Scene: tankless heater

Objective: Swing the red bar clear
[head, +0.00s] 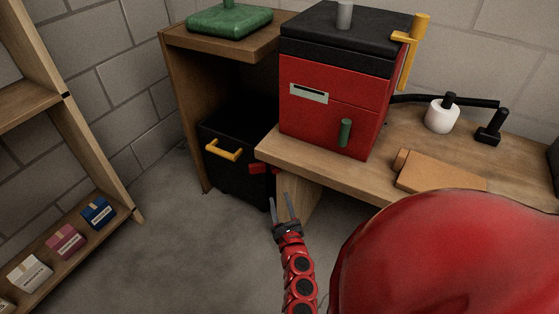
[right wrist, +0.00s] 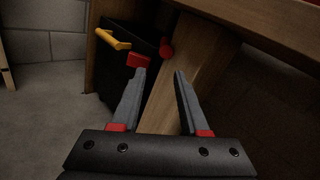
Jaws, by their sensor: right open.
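The red bar (head: 258,169) is a short red piece at the right front edge of a black box (head: 235,180) under the wooden counter. In the right wrist view the bar's red block (right wrist: 138,61) lies across the box's front, with a red round end (right wrist: 166,48) beside it at the wooden panel. Whether the two join is unclear. My right gripper (head: 279,198) is open and empty, just in front of and below the bar. In the right wrist view its fingers (right wrist: 160,76) point at the bar without visibly touching it. My left gripper is out of view.
The black box has a yellow handle (head: 223,150). A wooden panel (head: 298,192) stands right of the box under the counter (head: 375,178). The red heater (head: 330,115) with a green handle (head: 345,132) stands above. The floor at left (head: 190,255) is clear.

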